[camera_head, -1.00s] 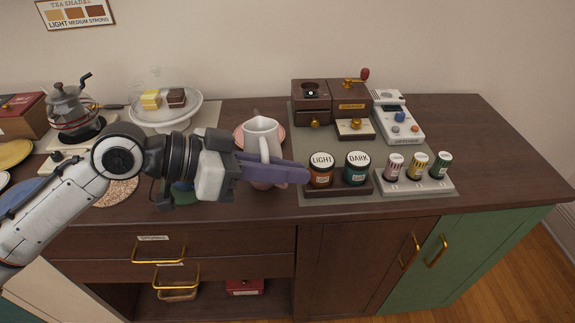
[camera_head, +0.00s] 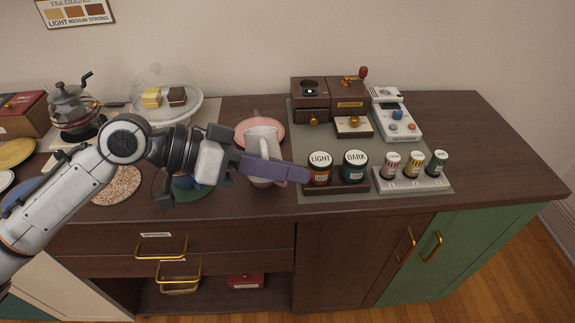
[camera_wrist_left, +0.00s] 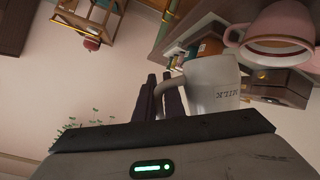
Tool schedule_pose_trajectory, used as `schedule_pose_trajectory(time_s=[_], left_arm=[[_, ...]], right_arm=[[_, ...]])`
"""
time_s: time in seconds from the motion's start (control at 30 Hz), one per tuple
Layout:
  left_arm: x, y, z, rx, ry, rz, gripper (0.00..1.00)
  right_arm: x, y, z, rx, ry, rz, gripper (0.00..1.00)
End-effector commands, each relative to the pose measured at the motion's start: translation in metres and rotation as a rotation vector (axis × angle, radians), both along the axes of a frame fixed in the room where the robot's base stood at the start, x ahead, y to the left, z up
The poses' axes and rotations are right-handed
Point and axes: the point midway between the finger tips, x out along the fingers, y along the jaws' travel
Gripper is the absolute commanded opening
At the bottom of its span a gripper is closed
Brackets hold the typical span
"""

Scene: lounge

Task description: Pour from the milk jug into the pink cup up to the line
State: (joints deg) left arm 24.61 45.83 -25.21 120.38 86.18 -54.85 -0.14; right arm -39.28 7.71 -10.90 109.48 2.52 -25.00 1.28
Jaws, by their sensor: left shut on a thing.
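The white milk jug (camera_head: 261,140) is near the middle of the counter in the head view, partly hidden by the purple fingers. My left gripper (camera_head: 285,171) is shut on its handle. In the left wrist view the jug (camera_wrist_left: 212,84) shows its MILK lettering upside down, with its handle at the fingers (camera_wrist_left: 160,98). The pink cup (camera_head: 263,184) shows just below the fingers in the head view, mostly hidden. In the left wrist view the cup (camera_wrist_left: 283,28) is at the upper right, with a brownish band inside. I cannot tell its liquid level. My right gripper is not seen.
A pink saucer (camera_head: 272,128) lies behind the jug. LIGHT (camera_head: 319,168) and DARK (camera_head: 354,166) jars stand close right of the fingers. A brown grinder (camera_head: 348,97) stands behind them. A glass-covered cake stand (camera_head: 186,106) is at back left. The counter's right end is clear.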

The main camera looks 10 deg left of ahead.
Motion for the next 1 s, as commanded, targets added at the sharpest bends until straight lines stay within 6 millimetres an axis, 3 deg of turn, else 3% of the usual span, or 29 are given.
schedule_pose_trajectory(time_s=[0.17,0.47,0.77,0.9,1.0], left_arm=[[0.0,0.0,-0.006,-0.02,0.047,0.001,0.0],[0.001,0.0,0.007,-0.062,0.153,0.0,0.0],[0.001,0.0,-0.005,-0.083,0.206,0.0,0.0],[-0.001,0.0,0.02,0.035,-0.089,-0.004,0.0],[0.001,0.001,0.017,0.03,-0.077,0.0,0.0]], right_arm=[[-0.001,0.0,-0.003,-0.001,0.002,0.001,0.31],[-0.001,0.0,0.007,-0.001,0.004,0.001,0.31],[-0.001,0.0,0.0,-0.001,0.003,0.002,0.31],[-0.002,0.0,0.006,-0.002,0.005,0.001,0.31],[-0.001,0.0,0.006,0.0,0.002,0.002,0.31]])
